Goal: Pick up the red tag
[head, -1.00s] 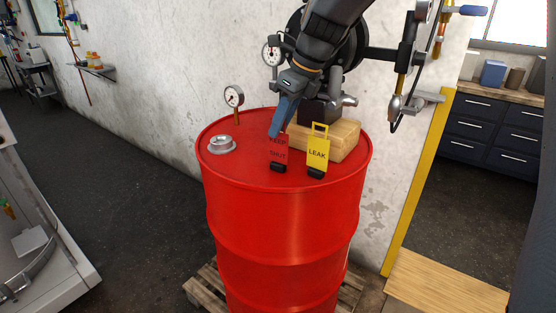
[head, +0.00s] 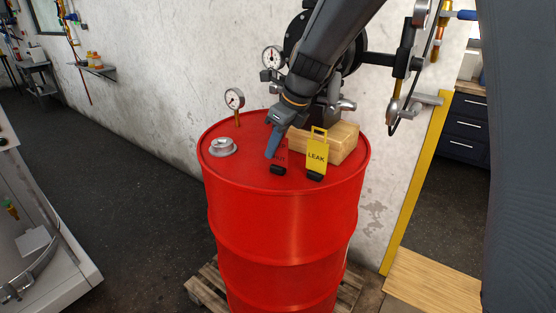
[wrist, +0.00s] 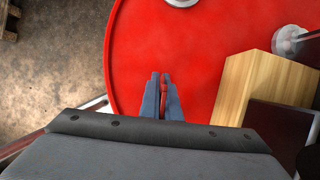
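The red tag (head: 280,157) stands upright in a dark base on top of the red drum (head: 282,224). Its upper part is hidden behind my gripper (head: 270,153) in the head view, and only part of its lettering shows. In the wrist view my two blue-grey fingers (wrist: 163,92) are close together. A narrow red strip, which looks like the tag's edge (wrist: 164,97), lies between them. I cannot tell whether they press on it. The yellow LEAK tag (head: 317,156) stands in its own dark base just to the right.
A wooden block (head: 341,142) lies on the drum behind the tags. A pressure gauge (head: 235,99) and a metal cap (head: 222,147) are on the drum's left. Pipework with a black round fitting is close behind. The drum top's front is clear.

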